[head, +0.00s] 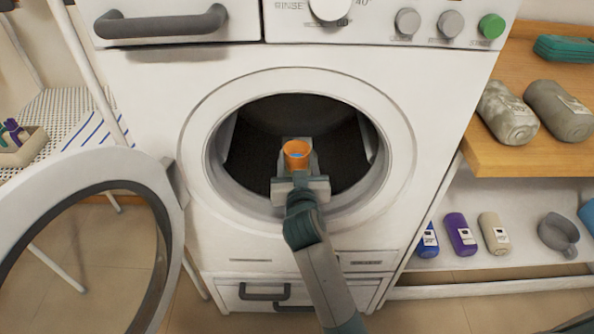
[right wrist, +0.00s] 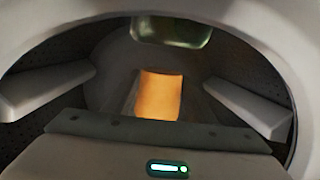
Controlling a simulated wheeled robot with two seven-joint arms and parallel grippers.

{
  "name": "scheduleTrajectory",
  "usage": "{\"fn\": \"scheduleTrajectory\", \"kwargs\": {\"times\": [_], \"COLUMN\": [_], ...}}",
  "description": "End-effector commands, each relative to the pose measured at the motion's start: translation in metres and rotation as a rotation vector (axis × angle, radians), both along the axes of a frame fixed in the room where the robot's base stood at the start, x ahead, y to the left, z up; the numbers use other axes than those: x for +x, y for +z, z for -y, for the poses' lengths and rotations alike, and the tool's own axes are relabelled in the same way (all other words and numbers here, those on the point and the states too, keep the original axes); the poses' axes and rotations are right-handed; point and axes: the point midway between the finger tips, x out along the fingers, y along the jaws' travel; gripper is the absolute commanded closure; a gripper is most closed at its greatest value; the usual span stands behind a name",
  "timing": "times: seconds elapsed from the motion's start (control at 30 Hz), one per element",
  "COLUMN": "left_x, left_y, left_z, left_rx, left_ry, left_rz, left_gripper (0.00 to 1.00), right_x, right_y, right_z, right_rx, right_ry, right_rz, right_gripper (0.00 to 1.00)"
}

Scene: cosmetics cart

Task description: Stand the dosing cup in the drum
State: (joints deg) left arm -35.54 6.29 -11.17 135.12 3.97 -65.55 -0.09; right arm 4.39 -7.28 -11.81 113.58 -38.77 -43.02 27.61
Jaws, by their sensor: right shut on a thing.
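The dosing cup (head: 296,154) is orange, upright, with something blue showing inside it. My right gripper (head: 298,168) is shut on it and holds it at the mouth of the drum (head: 300,118). In the right wrist view the cup (right wrist: 159,96) shows as an orange shape beyond the gripper body, with the drum interior around it. I cannot tell how far the cup is above the drum's floor. My left gripper is not in view.
The washing machine's round door (head: 90,225) stands open at the left. The door ring (head: 395,150) surrounds the opening closely. A wooden shelf (head: 520,150) with grey rolls is at the right, with several bottles (head: 461,235) below.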

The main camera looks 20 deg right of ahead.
Motion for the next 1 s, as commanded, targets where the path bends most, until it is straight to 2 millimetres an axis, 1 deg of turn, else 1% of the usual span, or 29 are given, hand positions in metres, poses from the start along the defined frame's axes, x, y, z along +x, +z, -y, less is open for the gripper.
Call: {"fn": "scheduleTrajectory", "kwargs": {"times": [0.13, 0.2, 0.37, 0.5, 0.8, 0.83, 0.87, 0.9, 1.0], "left_x": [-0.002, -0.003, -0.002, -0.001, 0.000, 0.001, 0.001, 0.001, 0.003], "left_y": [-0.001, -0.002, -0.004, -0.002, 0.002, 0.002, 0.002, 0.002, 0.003], "left_z": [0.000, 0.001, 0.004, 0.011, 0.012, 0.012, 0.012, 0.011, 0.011], "left_rx": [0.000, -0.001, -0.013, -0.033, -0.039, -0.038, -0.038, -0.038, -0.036], "left_ry": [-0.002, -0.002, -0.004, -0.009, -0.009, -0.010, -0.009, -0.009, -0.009], "left_rz": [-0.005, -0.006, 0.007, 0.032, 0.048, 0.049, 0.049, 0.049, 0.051], "left_gripper": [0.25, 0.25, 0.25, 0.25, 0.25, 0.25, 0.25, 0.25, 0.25], "right_x": [0.000, 0.000, 0.000, 0.000, -0.001, -0.001, -0.001, -0.001, -0.001], "right_y": [0.000, -0.003, -0.021, -0.035, -0.039, -0.040, -0.040, -0.040, -0.039], "right_z": [0.000, 0.000, 0.000, 0.000, 0.000, 0.000, 0.000, 0.000, 0.000], "right_rx": [0.000, -0.001, -0.002, -0.002, 0.001, 0.000, 0.000, 0.000, 0.000], "right_ry": [0.000, 0.000, 0.000, 0.000, 0.000, 0.000, 0.000, 0.000, 0.000], "right_rz": [0.000, 0.000, -0.002, -0.001, -0.004, -0.005, -0.005, -0.005, -0.003], "right_gripper": [0.73, 0.73, 0.73, 0.73, 0.73, 0.43, 0.35, 0.31, 0.31]}}
